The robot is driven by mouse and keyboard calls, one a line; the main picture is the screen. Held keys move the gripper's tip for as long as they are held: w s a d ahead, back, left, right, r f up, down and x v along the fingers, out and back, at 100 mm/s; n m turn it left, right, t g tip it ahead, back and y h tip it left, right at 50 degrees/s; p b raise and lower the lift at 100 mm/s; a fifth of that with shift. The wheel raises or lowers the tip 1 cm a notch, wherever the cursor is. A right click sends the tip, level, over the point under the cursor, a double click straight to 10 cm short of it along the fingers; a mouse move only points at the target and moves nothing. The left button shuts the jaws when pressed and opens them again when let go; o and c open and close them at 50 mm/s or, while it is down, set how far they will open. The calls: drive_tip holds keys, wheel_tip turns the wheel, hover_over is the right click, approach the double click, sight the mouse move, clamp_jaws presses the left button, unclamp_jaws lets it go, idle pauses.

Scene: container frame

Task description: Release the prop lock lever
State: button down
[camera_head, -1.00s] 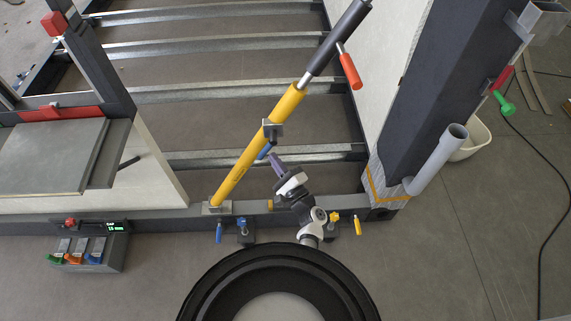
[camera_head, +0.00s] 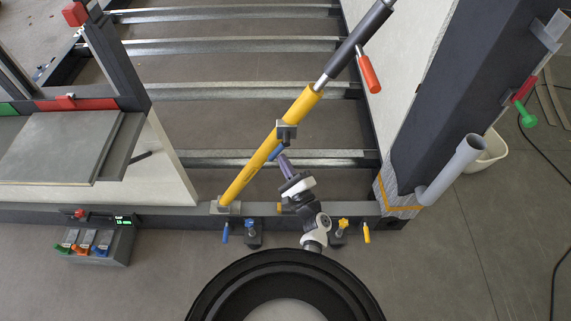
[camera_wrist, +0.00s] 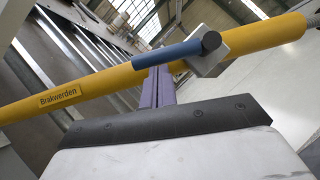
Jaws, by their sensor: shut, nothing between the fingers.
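The yellow prop (camera_head: 262,158) slants up to the right from a foot on the dark sill, with a dark grey upper sleeve. A grey metal lock block (camera_head: 287,131) sits on it. The blue lock lever (camera_head: 275,154) lies along the prop; it also shows in the wrist view (camera_wrist: 168,54), its dark round end at the block. My gripper (camera_head: 285,160) has purple fingers, shut and empty. In the wrist view the fingers (camera_wrist: 158,84) point up at the lever, their tips just below it. I cannot tell whether they touch it.
A red handle (camera_head: 369,73) sticks out from the prop's upper part. Steel crossbars (camera_head: 240,92) span the frame behind. Small blue and yellow handles (camera_head: 366,233) stand along the sill (camera_head: 180,213). A control box (camera_head: 95,243) is at left, a grey pipe (camera_head: 450,170) at right.

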drive_tip(key=shift+a+f, duration=0.1)
drive_tip(key=shift+a, duration=0.05)
drive_tip(key=a+r+m+t+h+b, duration=0.2)
drive_tip(key=a+r+m+b, duration=0.4)
drive_tip(key=b, duration=0.8)
drive_tip(key=shift+a+r+m+t+h, duration=0.3)
drive_tip(key=shift+m+t, duration=0.2)
drive_tip(key=shift+t, duration=0.4)
drive_tip(key=shift+r, duration=0.1)
